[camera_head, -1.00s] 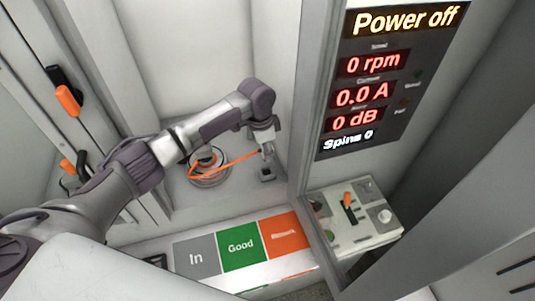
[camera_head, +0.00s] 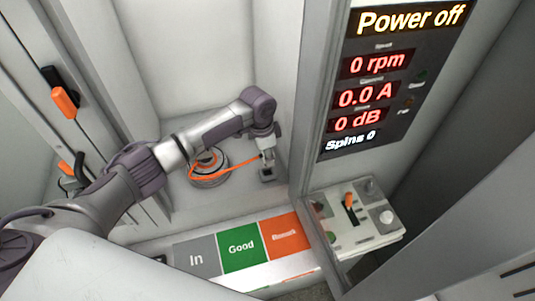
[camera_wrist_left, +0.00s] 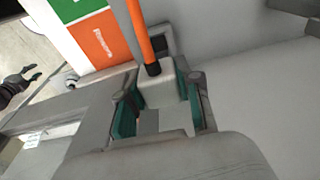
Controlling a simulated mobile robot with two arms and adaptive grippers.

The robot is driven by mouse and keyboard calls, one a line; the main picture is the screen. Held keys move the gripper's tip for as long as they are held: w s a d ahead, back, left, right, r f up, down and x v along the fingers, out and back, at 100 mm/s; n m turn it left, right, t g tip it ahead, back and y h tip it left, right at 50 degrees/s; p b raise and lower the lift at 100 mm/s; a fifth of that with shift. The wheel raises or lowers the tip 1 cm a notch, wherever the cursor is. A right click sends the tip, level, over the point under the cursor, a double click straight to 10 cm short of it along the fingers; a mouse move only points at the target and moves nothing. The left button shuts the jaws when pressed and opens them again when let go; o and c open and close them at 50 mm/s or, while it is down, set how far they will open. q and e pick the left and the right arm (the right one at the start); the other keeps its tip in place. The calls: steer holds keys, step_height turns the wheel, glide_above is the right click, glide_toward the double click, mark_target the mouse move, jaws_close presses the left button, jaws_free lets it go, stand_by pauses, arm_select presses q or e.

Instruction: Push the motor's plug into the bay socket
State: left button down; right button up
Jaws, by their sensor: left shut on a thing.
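The hub motor (camera_head: 208,166) sits on the bay floor as a round grey body, partly behind my left forearm. An orange cable (camera_head: 236,165) runs from it to the plug. My left gripper (camera_head: 267,156) points down and is shut on the plug, a pale block (camera_wrist_left: 156,92) between the teal pads in the left wrist view. The dark bay socket (camera_head: 267,174) is right below the gripper. A dark square part, likely the socket, shows past the cable in the wrist view (camera_wrist_left: 162,39). Whether plug and socket touch is hidden.
A display panel (camera_head: 371,96) reads "Power off" on the pillar. A control box (camera_head: 355,222) with an orange-tipped lever stands at right. In, Good and orange zones (camera_head: 240,246) lie in front. A dark claw-like shape (camera_wrist_left: 18,86), possibly my right gripper, shows in the wrist view.

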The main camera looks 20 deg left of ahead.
arm_select(q)
steer(key=shift+f, duration=0.1)
steer(key=shift+f+b, duration=0.6)
steer(key=shift+f, duration=0.55)
steer(key=shift+f, duration=0.15)
steer(key=shift+f, duration=0.45)
stand_by(0.3)
steer(key=shift+f, duration=0.75)
stand_by(0.8)
steer(key=shift+f+p, duration=0.35)
steer(key=shift+p, duration=0.1)
stand_by(2.1)
